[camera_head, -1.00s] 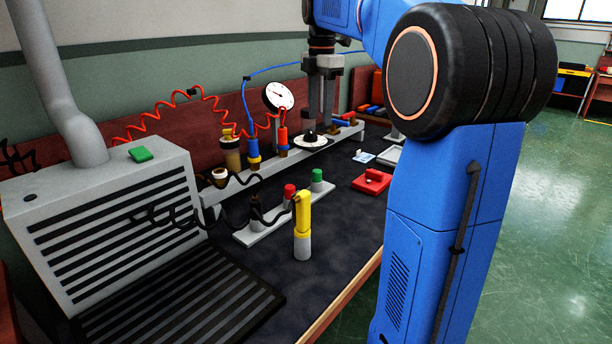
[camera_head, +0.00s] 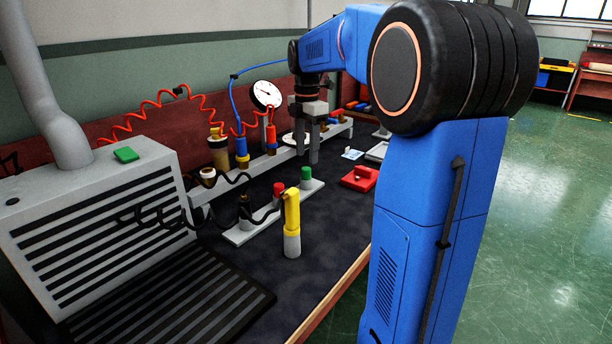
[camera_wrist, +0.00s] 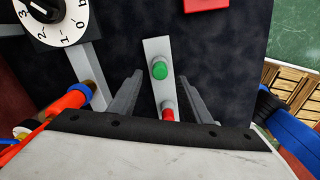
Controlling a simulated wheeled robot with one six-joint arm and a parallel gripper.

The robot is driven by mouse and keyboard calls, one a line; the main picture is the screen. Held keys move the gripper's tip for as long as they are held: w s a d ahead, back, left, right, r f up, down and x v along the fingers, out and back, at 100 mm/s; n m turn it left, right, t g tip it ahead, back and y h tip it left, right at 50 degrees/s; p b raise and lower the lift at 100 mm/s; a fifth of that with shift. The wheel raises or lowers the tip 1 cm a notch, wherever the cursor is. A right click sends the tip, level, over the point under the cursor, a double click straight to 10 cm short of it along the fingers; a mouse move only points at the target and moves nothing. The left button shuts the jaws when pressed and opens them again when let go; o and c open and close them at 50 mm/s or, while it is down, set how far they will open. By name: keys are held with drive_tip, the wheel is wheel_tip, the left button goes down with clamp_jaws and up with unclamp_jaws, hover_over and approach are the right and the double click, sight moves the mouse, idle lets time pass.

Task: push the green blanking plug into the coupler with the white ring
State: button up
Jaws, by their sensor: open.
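The green plug (camera_head: 306,174) stands upright at the far end of a small light strip (camera_head: 262,228) on the bench. It also shows in the wrist view (camera_wrist: 159,70), between my fingertips as seen from above. My gripper (camera_head: 308,158) is open and empty, pointing down above the plug and apart from it.
A red plug (camera_head: 279,189) and a dark plug (camera_head: 245,212) share the strip. A yellow-and-grey tool (camera_head: 292,222) stands close in front. Couplers with blue (camera_head: 241,150) and red (camera_head: 271,135) fittings and a gauge (camera_head: 266,94) line the rail. A red block (camera_head: 359,178) lies right.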

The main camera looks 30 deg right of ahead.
sight(306, 168)
drive_tip(key=shift+a+f, duration=0.15)
drive_tip(key=shift+f, duration=2.4)
clamp_jaws()
